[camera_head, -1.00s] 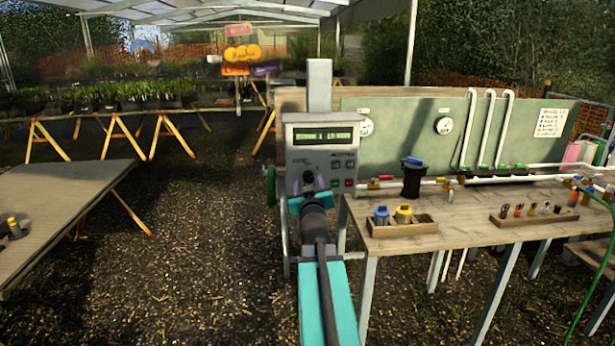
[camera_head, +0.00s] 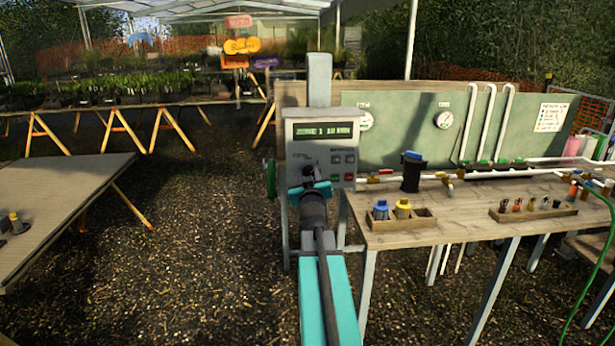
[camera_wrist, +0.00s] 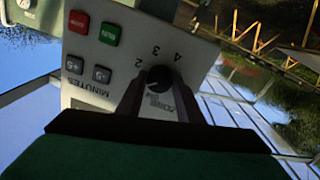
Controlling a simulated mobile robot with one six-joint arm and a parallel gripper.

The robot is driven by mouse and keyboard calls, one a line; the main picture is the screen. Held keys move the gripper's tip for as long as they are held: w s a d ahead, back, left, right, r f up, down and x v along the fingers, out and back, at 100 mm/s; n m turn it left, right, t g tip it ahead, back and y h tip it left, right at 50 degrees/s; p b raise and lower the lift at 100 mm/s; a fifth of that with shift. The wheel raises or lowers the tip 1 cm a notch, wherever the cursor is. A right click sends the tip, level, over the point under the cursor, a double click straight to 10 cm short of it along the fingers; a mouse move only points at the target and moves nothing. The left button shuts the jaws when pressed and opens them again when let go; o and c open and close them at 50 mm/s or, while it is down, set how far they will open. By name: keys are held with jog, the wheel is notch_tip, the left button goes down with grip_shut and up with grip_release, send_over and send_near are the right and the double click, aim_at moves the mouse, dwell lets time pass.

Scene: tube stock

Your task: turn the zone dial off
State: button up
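The zone dial (camera_wrist: 160,79) is a small black round knob on the grey control panel. In the wrist view the panel looks upside down, with the marks 2, 3 and 4 beside the dial. My gripper (camera_wrist: 159,88) has one finger on each side of the dial, close to it. I cannot tell whether the fingers press on it. The dial's pointer is hidden. In the head view my gripper (camera_head: 308,184) is at the lower left of the control box (camera_head: 300,150) and covers the dial. The green display (camera_head: 323,131) seems to read zone 1, 10 min.
Red (camera_wrist: 78,21) and green (camera_wrist: 110,34) buttons and minute buttons sit near the dial. Right of the box is a wooden bench (camera_head: 465,225) with a black canister (camera_head: 413,173), capped bottles and pipes. A slatted table (camera_head: 65,190) stands left, with open gravel between.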

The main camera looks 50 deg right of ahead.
jog(key=c, duration=0.5)
jog(key=shift+a, duration=0.1)
jog(key=shift+r+n, duration=0.1)
jog(key=shift+n, duration=0.3)
jog(key=n, duration=0.3)
jog(key=shift+r, duration=0.1)
jog(key=n+p, duration=0.1)
jog(key=n, duration=0.5)
jog(key=shift+w+t, duration=0.1)
jog(key=shift+t, duration=0.2)
jog(key=shift+n, duration=0.3)
jog(key=o, duration=1.1)
jog(key=shift+f, duration=0.2)
jog(key=shift+c, duration=0.2)
